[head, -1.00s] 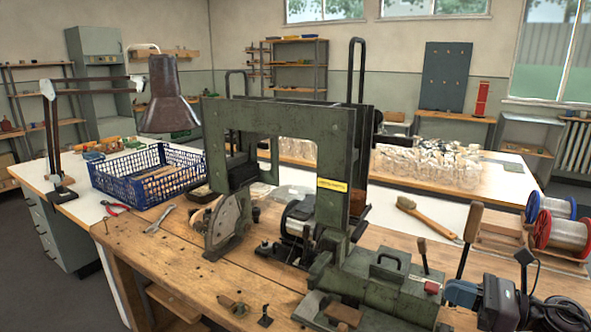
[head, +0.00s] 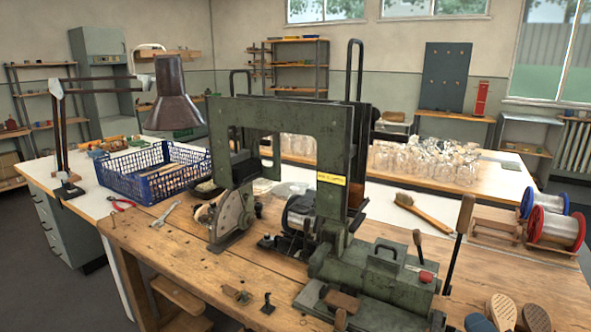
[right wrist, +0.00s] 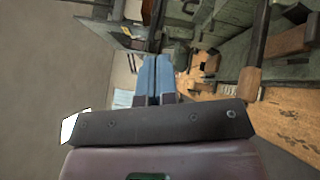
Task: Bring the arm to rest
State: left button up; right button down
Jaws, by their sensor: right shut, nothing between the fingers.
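My right gripper (right wrist: 156,80) shows in the right wrist view with its two blue fingers side by side, shut and empty. In the head view only a small blue piece at the bottom edge looks like its fingertips (head: 480,323), to the right of the green tufting machine (head: 385,275). The rest of the right arm is out of the head view. The right wrist view also shows part of the bench top (right wrist: 290,125) to the right of the fingers. My left gripper is not in view.
Brown brush blocks (head: 502,311) lie at the bottom right of the wooden bench (head: 170,255). Wire spools (head: 557,228) and a wooden-handled brush (head: 425,214) are farther back. A blue crate (head: 153,173), lamp (head: 172,100) and pliers (head: 121,203) are at left.

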jog(key=s+d+f+m+g+h, duration=0.1)
jog(key=s+f+m+g+h, duration=0.7)
jog(key=s+f+m, duration=0.6)
jog(key=s+a+f+m+g+y, duration=0.1)
jog(key=s+a+m+g+y, duration=0.15)
jog(key=s+m+g, duration=0.4)
jog(key=s+a+f+m+g+y, duration=0.1)
jog(key=s+a+m+g, duration=0.25)
jog(key=s, duration=0.55)
jog(key=w+f+n+t+y, duration=0.1)
jog(key=w+f+t, duration=0.7)
jog(key=w+t, duration=0.1)
jog(key=shift+a+n+t, duration=0.2)
jog(key=shift+n+t, duration=0.1)
